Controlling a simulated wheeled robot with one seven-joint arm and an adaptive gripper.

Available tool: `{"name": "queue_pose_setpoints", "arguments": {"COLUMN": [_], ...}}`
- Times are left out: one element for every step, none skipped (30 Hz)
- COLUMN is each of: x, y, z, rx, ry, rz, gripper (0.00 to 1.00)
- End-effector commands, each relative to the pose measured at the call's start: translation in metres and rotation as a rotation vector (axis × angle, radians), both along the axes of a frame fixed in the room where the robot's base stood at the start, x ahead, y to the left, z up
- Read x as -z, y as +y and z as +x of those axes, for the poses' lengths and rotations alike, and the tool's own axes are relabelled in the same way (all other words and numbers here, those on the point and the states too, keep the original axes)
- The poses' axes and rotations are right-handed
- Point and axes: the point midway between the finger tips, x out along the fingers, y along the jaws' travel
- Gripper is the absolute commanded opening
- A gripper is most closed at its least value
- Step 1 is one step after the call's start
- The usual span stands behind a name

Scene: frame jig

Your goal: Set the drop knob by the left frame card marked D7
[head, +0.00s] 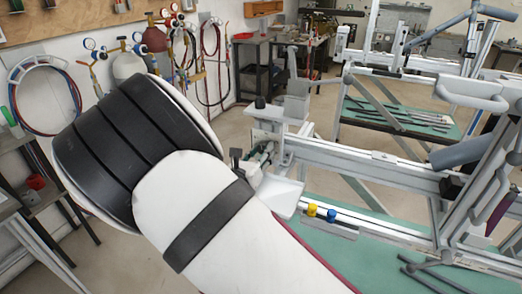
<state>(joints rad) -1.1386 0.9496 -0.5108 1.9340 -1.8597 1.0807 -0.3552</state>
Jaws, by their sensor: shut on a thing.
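My own white and black arm fills the left and middle of the head view and hides what is behind it. I cannot make out my gripper. A small dark part shows at the arm's right edge, but I cannot tell what it is. The frame jig (345,165) is a pale metal rail structure on the right. A black knob (259,102) stands upright near its left end; I cannot tell if it is the drop knob. No card marked D7 can be read. A blank white plate (279,194) is below the rail's left end.
Grey tubes (455,155) lean at the right. Gas cylinders (153,38) and hoses line the back wall. Open floor (237,124) lies behind.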

Motion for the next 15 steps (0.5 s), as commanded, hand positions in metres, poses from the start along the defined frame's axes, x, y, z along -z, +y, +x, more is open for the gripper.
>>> {"name": "queue_pose_setpoints", "arguments": {"x": [-0.002,-0.0022,-0.002,-0.002,-0.002,-0.0022,-0.0022,-0.0021,-0.0019,-0.0018,-0.0019,-0.0019,-0.0018,-0.0016,-0.0014], "y": [0.0002,0.0001,0.0,-0.0002,-0.0003,-0.0001,0.0,0.0001,0.0002,0.0,0.0,-0.0002,-0.0002,-0.0003,-0.0001], "z": [-0.0015,-0.0015,-0.0015,-0.0016,-0.0017,-0.0017,-0.0018,-0.0018,-0.0018,-0.0018,-0.0018,-0.0018,-0.0017,-0.0017,-0.0015], "rx": [-0.001,-0.001,-0.001,-0.001,-0.001,-0.001,-0.001,-0.001,-0.001,-0.002,-0.002,-0.001,-0.002,-0.002,-0.002], "ry": [0.014,0.022,0.036,0.046,0.055,0.068,0.077,0.087,0.1,0.11,0.12,0.132,0.142,0.151,0.164], "rz": [-0.036,-0.061,-0.095,-0.122,-0.149,-0.185,-0.212,-0.24,-0.275,-0.302,-0.329,-0.364,-0.39,-0.415,-0.45], "gripper": [0.03,0.03,0.03,0.03,0.03,0.03,0.03,0.03,0.03,0.03,0.03,0.03,0.03,0.03,0.03]}}
